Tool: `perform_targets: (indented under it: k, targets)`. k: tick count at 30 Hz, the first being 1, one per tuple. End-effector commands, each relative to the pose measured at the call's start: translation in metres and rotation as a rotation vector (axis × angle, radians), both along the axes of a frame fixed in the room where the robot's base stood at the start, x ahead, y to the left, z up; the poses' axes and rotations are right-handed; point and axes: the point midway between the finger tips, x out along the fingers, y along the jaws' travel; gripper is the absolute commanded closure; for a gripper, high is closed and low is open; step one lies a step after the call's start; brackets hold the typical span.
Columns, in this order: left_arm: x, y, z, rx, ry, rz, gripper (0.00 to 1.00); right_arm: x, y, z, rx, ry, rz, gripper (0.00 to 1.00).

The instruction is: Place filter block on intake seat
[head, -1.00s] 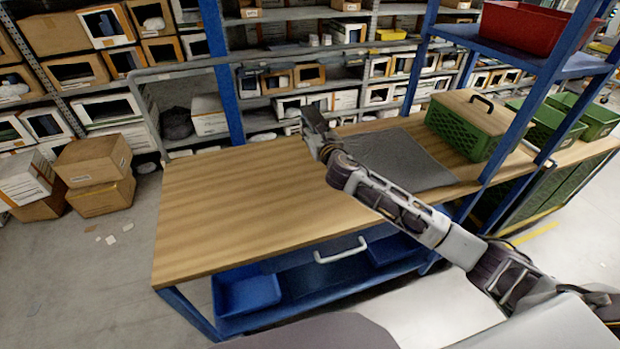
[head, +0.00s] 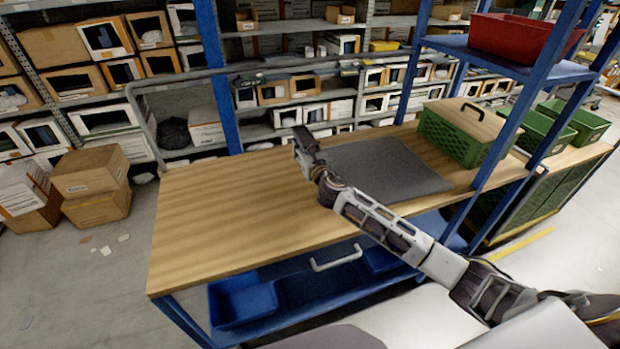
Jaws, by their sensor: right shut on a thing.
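My right gripper (head: 305,146) is over the back edge of the wooden workbench (head: 220,215), just left of a grey mat (head: 385,165). My right arm reaches to it from the lower right across the bench. The gripper is shut on a small dark thing at its tip, seen end-on and mostly hidden by the gripper. I cannot tell whether it is the filter block, or whether it touches the bench. I cannot make out an intake seat. My left gripper is not in view.
A green crate with a wooden lid and black handle (head: 462,132) stands at the bench's right end. Blue posts hold a shelf with a red bin (head: 525,38). Blue bins (head: 245,300) sit below. The bench's left half is clear. Stacked cartons (head: 92,185) stand on the floor at left.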

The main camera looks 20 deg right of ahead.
Motion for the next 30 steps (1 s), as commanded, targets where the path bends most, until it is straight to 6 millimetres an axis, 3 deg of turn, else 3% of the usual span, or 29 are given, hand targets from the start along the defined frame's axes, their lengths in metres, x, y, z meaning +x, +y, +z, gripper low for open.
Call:
perform_targets:
  k: [12,19,30]
  targets:
    - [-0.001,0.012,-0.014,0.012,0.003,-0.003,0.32,0.0,0.0,-0.053,0.003,0.002,-0.001,0.89]
    - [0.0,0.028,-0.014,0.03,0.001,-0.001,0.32,0.0,0.0,-0.059,0.0,0.0,0.0,0.89]
    - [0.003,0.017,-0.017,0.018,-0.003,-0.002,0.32,0.0,0.0,-0.068,0.001,0.002,0.0,0.89]
